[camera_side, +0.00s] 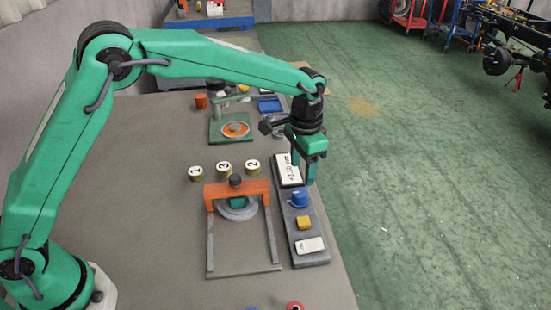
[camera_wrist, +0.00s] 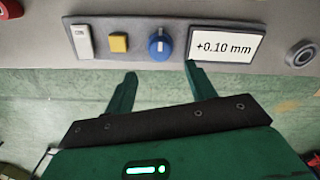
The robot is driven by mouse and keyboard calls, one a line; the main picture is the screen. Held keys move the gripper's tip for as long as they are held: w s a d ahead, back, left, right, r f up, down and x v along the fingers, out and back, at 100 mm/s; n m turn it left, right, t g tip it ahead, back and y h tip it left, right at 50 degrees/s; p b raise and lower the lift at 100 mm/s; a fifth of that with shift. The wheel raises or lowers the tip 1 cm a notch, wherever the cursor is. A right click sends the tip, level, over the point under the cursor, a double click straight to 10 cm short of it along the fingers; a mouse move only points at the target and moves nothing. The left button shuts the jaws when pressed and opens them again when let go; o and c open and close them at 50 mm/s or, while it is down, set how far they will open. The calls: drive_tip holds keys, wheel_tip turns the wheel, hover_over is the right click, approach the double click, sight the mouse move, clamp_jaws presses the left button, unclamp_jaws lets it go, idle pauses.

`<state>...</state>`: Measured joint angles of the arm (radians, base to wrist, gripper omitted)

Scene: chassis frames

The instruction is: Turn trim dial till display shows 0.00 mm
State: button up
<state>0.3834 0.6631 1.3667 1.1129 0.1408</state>
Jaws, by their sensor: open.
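The trim dial is a blue knob (camera_wrist: 160,44) with a pale pointer mark, on a grey panel (camera_wrist: 230,63). It also shows in the side view (camera_side: 299,198). The display (camera_wrist: 226,46) beside it reads "+0.10 mm" in the wrist view; in the side view the display (camera_side: 287,172) is partly behind my gripper. My gripper (camera_side: 309,176) is open and empty, its fingers pointing down near the display and dial. In the wrist view the fingertips (camera_wrist: 160,68) lie apart, below the dial in the picture, and are not around it.
The panel also holds a yellow button (camera_wrist: 119,43) and a white rocker switch (camera_wrist: 82,42). An orange-topped frame (camera_side: 237,190) stands left of the panel, with several numbered cylinders (camera_side: 224,169) behind it. A green fixture (camera_side: 232,129) stands farther back. The table's right edge is close to the panel.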

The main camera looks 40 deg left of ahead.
sight(300, 192)
drive_tip(key=shift+f, duration=0.1)
drive_tip(key=shift+f, duration=3.8)
drive_tip(key=c, duration=1)
